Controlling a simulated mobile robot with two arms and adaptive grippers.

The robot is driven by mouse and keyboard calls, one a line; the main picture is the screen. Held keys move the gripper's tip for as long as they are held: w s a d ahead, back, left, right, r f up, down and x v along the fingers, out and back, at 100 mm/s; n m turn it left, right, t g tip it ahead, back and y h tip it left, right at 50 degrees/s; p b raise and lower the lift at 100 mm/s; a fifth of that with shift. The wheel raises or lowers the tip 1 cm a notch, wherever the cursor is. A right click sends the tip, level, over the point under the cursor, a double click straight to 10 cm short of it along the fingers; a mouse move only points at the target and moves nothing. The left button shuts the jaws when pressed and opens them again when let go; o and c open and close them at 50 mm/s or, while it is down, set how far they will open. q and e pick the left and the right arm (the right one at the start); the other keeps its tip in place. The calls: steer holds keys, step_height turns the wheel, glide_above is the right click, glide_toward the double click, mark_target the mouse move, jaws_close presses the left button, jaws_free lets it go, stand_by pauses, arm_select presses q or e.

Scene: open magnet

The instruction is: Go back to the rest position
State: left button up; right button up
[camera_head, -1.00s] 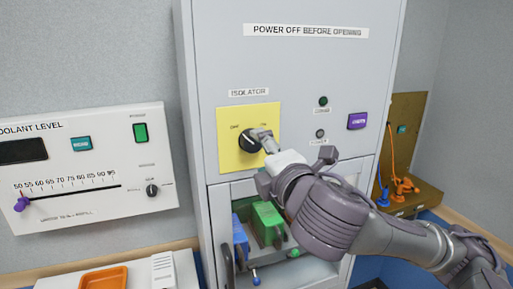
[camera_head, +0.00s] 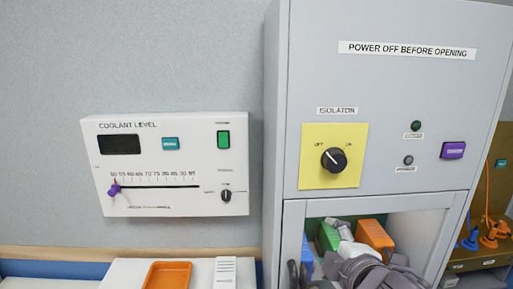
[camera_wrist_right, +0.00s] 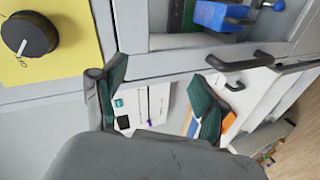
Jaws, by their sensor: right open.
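My right gripper (camera_head: 345,238) is low in the head view, in front of the cabinet's lower window, and partly hidden by its own arm. In the right wrist view its two dark fingers (camera_wrist_right: 155,98) are spread with nothing between them. The isolator knob (camera_head: 334,160) is black on a yellow plate (camera_head: 313,178). Its white mark points up-left, towards OFF. The knob also shows in the right wrist view (camera_wrist_right: 28,35), apart from the fingers. My left gripper is not in view.
The grey cabinet (camera_head: 300,80) has a lower window with green (camera_head: 328,237), orange (camera_head: 374,236) and blue blocks behind it. A dark door handle (camera_wrist_right: 240,62) juts out near my fingers. A coolant panel (camera_head: 105,150) hangs at left, above an orange tray (camera_head: 168,275).

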steer(key=s+d+f+m+g, duration=0.1)
steer(key=s+f+m+g, duration=0.25)
steer(key=f, duration=0.55)
steer(key=s+f+m+g, duration=0.2)
steer(key=s+f+m, duration=0.25)
steer(key=f, duration=0.45)
steer(key=s+d+f+m+g+h, duration=0.1)
steer(key=s+d+f+m+g, duration=0.15)
steer(key=s+f, duration=0.5)
steer(key=s+d+f+m+g+h, duration=0.1)
steer(key=s+d+f+m+g, duration=0.1)
steer(key=s+f+m, duration=0.5)
steer(key=s+f+n+g+b, duration=0.3)
steer(key=f+b, duration=0.5)
steer(key=f, duration=2.6)
steer(key=s+d+f+b, duration=0.3)
steer(key=s+f+b, duration=0.2)
steer(key=s+f, duration=1.2)
step_height(320, 180, down, 4)
steer(key=shift+s+d+f+n+b, duration=0.1)
steer(key=shift+s+d+n+b, duration=0.05)
steer(key=shift+n+b, duration=0.25)
steer(key=shift+c, duration=0.4)
